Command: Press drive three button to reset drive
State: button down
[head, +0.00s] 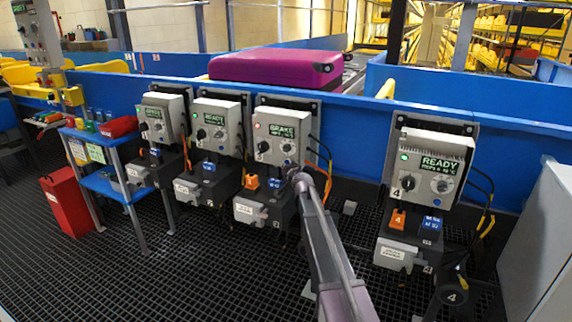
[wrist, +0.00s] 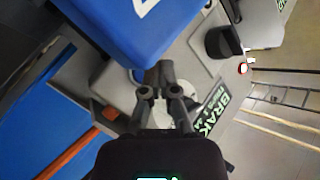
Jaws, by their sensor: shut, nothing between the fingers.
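Drive three is the grey box (head: 282,150) third from the left, with a green-lit display (head: 284,131) reading BRAKE. A small reddish light (head: 258,126) shows left of the display. Below the box, a dark lower unit (head: 262,208) carries an orange block (head: 251,182) and a blue block (head: 275,184). My gripper (head: 293,172) is at the drive's lower right, near the blue block. In the wrist view, my gripper (wrist: 158,78) is shut and empty before the drive's face. A large blue block (wrist: 130,28) is close beside the fingertips; contact is unclear. The display (wrist: 213,112) shows partly.
Drives one (head: 158,117), two (head: 215,123) and four (head: 428,163) show READY. Cables (head: 325,155) hang right of drive three. A purple suitcase (head: 277,66) lies on the conveyor behind. A blue shelf (head: 105,183) and red bin (head: 67,205) stand left. The grated floor is open in front.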

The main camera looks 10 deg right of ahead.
jog(key=shift+w+d, duration=0.5)
jog(key=shift+w, duration=0.15)
dwell(1.6)
jog(key=shift+s+a, duration=0.1)
jog(key=shift+s, duration=0.05)
jog(key=shift+s+a, duration=0.4)
jog(key=shift+s, duration=0.15)
jog(key=shift+s, duration=0.1)
jog(key=shift+s+a, duration=0.75)
jog(key=shift+s, duration=0.25)
jog(key=shift+s+a, duration=0.75)
jog(key=shift+s, duration=0.2)
jog(key=shift+s, duration=0.1)
